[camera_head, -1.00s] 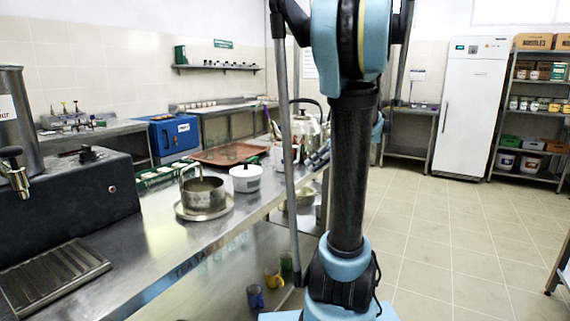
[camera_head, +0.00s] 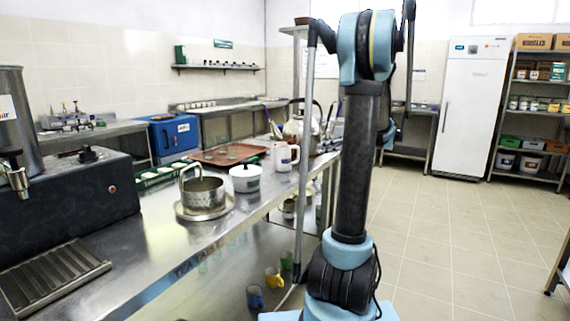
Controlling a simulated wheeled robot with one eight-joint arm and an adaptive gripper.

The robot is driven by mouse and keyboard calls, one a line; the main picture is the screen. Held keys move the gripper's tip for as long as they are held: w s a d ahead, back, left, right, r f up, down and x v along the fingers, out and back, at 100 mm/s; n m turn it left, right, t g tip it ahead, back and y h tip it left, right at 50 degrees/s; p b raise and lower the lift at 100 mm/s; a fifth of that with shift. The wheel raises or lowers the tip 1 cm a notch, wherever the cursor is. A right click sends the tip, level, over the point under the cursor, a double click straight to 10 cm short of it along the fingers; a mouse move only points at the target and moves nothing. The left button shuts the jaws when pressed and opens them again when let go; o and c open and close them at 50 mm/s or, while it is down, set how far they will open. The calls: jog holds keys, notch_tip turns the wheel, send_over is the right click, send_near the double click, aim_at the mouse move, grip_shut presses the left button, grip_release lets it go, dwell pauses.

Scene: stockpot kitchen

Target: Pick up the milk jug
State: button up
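A white jug-like vessel (camera_head: 286,158) with a handle and a small dark and red mark stands upright on the steel counter (camera_head: 160,258), right of the brown tray. It looks like the milk jug, but I cannot be sure. My arm rises in front of the camera, just right of it. My gripper is not visible, so I cannot tell its distance from the jug or what it holds.
A steel pot (camera_head: 203,194) on a round plate and a white lidded pot (camera_head: 245,178) stand left of the jug. A large kettle (camera_head: 296,125) is behind it. A brown tray (camera_head: 212,157) holds glasses. Several coloured mugs (camera_head: 273,277) sit below the counter.

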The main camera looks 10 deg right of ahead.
jog(key=x, duration=1.1)
jog(key=shift+w+a+f, duration=0.15)
jog(key=shift+w+f, duration=0.05)
jog(key=shift+f, duration=0.1)
grip_shut()
